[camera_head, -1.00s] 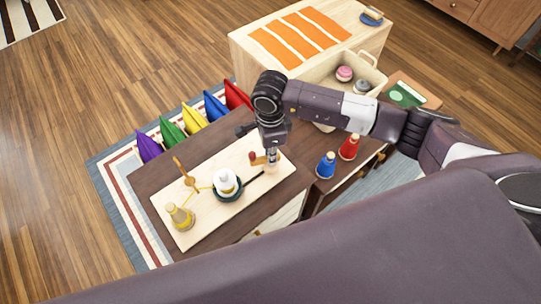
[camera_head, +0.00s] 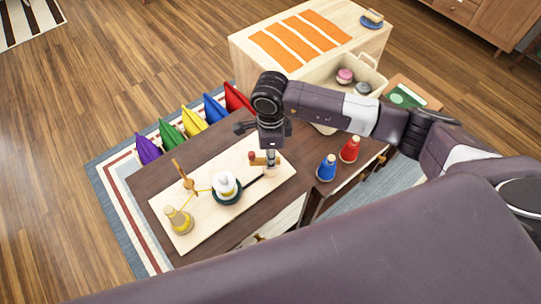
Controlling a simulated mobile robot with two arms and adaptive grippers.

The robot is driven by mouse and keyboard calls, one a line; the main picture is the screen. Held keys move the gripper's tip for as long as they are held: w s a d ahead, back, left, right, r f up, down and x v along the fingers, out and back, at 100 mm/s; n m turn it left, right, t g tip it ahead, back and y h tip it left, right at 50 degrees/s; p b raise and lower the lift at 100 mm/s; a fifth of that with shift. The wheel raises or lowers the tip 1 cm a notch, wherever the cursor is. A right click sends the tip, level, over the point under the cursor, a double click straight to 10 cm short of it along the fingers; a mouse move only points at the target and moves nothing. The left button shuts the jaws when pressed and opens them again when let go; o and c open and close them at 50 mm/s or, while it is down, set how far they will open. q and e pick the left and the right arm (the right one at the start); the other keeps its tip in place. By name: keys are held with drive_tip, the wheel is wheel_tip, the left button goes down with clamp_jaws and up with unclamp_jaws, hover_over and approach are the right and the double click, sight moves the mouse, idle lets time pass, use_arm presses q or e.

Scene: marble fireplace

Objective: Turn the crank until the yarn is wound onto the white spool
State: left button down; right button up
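The white spool (camera_head: 225,184) stands upright on a dark round base on the pale board (camera_head: 202,226). A dark crank arm (camera_head: 254,177) runs from that base toward my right gripper (camera_head: 271,171). The gripper points down at the arm's outer end, where a pale wooden piece shows; its fingers are too small to tell open from shut. A small red piece (camera_head: 252,156) shows just left of it. A yellow yarn cone (camera_head: 179,219) stands at the board's left end. Yellow yarn runs by a wooden guide post (camera_head: 186,179) toward the spool. My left gripper is out of view.
A blue cone (camera_head: 327,168) and a red cone (camera_head: 349,150) stand right of the board on the dark table (camera_head: 147,181). A cream basket (camera_head: 371,61) with yarn balls is behind.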

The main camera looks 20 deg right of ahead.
drive_tip(key=shift+o, duration=0.8)
wheel_tip(320, 180, up, 12)
idle(0.3)
